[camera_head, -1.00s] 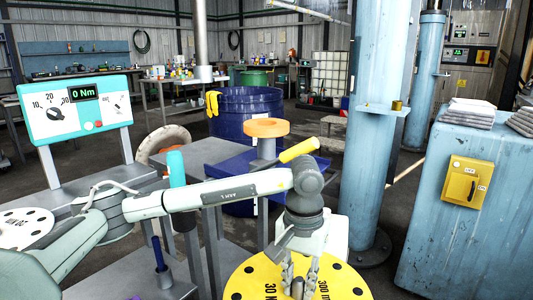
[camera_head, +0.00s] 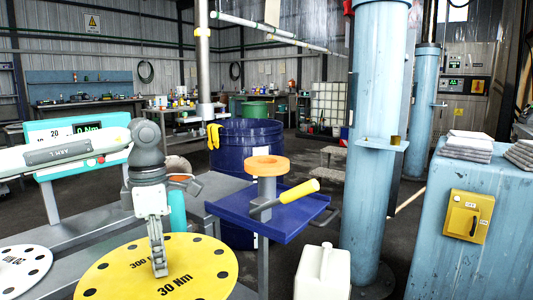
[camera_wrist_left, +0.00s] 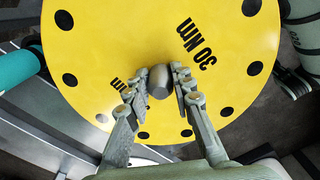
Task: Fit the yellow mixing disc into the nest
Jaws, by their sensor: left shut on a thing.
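The yellow mixing disc (camera_head: 205,262), marked 30 Nm and 300 with black holes near its rim, is at the lower left of the head view. My left gripper (camera_head: 160,270) points down at its middle. In the left wrist view the fingers (camera_wrist_left: 160,85) are shut on the grey central stub (camera_wrist_left: 159,77) of the yellow disc (camera_wrist_left: 225,100). The disc's lower edge is cut off in the head view. I cannot tell for sure which thing is the nest. An orange ring (camera_head: 283,166) tops a grey post (camera_head: 267,190) on a blue tray (camera_head: 235,203). My right gripper is out of view.
A yellow-handled tool (camera_head: 300,191) lies across the blue tray. A white disc (camera_head: 40,262) is at the far left. A teal cylinder (camera_head: 178,212) stands behind the yellow disc. A white jug (camera_head: 322,275) and a blue column (camera_head: 372,130) are to the right.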

